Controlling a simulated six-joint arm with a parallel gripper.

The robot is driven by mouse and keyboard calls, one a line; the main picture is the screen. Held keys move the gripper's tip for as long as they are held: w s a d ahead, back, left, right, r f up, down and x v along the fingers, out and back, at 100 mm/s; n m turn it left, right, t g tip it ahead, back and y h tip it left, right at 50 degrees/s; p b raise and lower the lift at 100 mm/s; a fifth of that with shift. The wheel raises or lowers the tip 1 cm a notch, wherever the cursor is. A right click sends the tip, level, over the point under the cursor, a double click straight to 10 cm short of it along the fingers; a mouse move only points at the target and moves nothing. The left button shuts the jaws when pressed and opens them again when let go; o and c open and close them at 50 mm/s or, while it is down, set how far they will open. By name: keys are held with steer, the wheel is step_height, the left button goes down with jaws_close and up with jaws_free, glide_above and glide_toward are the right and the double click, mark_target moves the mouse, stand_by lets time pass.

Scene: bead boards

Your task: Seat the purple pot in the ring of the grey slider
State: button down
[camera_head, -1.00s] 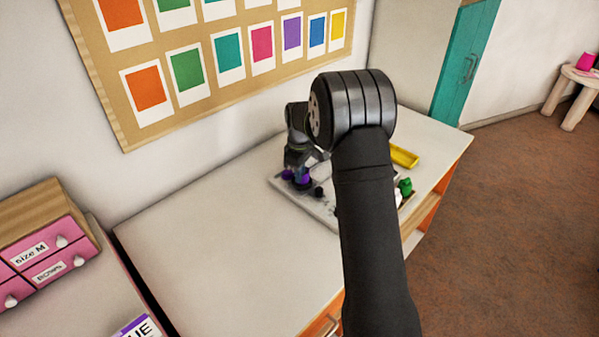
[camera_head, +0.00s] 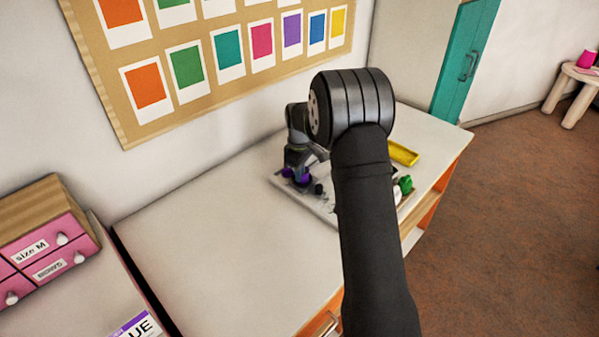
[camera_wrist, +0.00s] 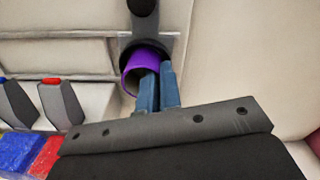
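The purple pot (camera_wrist: 140,64) shows its open rim in the wrist view, tilted in the picture. My gripper's blue fingers (camera_wrist: 157,88) are close together on the pot's near right wall, one over its opening and one outside. The grey slider (camera_wrist: 160,42) lies just beyond, with a dark ring edge (camera_wrist: 129,49) along the pot's far side and a black knob (camera_wrist: 143,6) above. I cannot tell how deep the pot sits in the ring. In the head view, my gripper (camera_head: 298,178) is low over the board, with purple (camera_head: 304,184) beneath it and fingertips unclear.
The pale board (camera_head: 324,207) lies on the table, partly behind my arm. A yellow tray (camera_head: 403,153) and a green thing (camera_head: 406,184) lie to its right. In the wrist view, grey holders (camera_wrist: 62,103) and blue and red bead bins (camera_wrist: 24,150) are at left. The table's left is clear.

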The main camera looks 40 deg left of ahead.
steer(key=c, duration=1.1)
jaws_free()
steer(key=shift+c, duration=0.2)
steer(key=shift+r, duration=3.5)
steer(key=shift+f, duration=3.5)
